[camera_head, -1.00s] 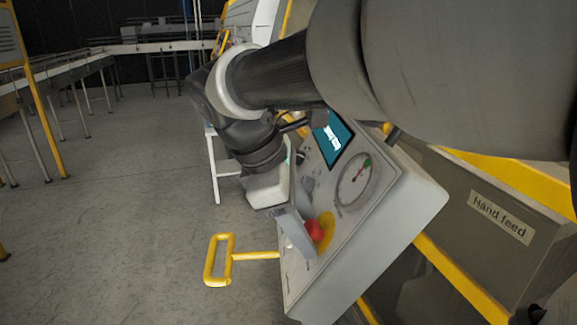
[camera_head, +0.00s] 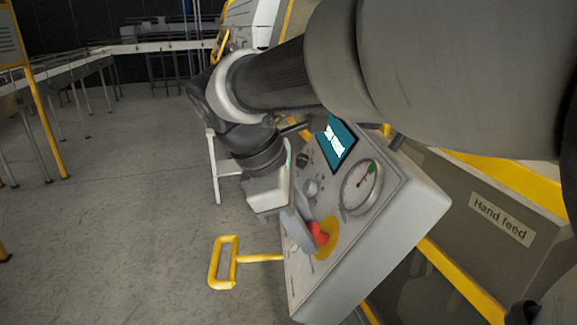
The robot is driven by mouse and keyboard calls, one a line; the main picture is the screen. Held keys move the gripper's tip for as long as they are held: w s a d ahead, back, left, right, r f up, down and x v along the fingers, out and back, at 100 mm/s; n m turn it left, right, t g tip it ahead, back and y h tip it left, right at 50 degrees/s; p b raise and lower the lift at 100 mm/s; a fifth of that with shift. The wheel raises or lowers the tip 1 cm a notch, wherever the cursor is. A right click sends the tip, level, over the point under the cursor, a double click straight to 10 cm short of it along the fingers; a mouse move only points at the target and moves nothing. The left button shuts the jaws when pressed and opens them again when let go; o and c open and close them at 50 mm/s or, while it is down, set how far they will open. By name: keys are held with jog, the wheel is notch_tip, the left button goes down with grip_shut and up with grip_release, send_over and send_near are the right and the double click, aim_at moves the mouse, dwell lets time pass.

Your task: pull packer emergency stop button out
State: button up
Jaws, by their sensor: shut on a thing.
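The red emergency stop button (camera_head: 319,233) sits on a yellow round backing (camera_head: 330,240) on the sloped face of the grey control panel (camera_head: 375,225). My gripper (camera_head: 310,232) is at the button, with its fingers shut on it. A finger covers the button's left side. How far the button stands out from the panel cannot be told.
The panel also carries a dial gauge (camera_head: 361,187), a screen (camera_head: 337,146) and knobs close to my gripper. A yellow handle (camera_head: 222,262) sticks out left of the panel. Open floor (camera_head: 120,220) lies to the left, with conveyors (camera_head: 60,82) beyond.

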jog(key=o, duration=1.2)
jog(key=shift+a+r, duration=0.1)
jog(key=shift+a, duration=0.05)
jog(key=shift+r, duration=0.1)
jog(key=p+v, duration=0.1)
jog(key=v, duration=1.6)
jog(key=shift+s+a+r+p, duration=0.1)
jog(key=shift+s+p, duration=0.05)
jog(key=shift+p, duration=0.2)
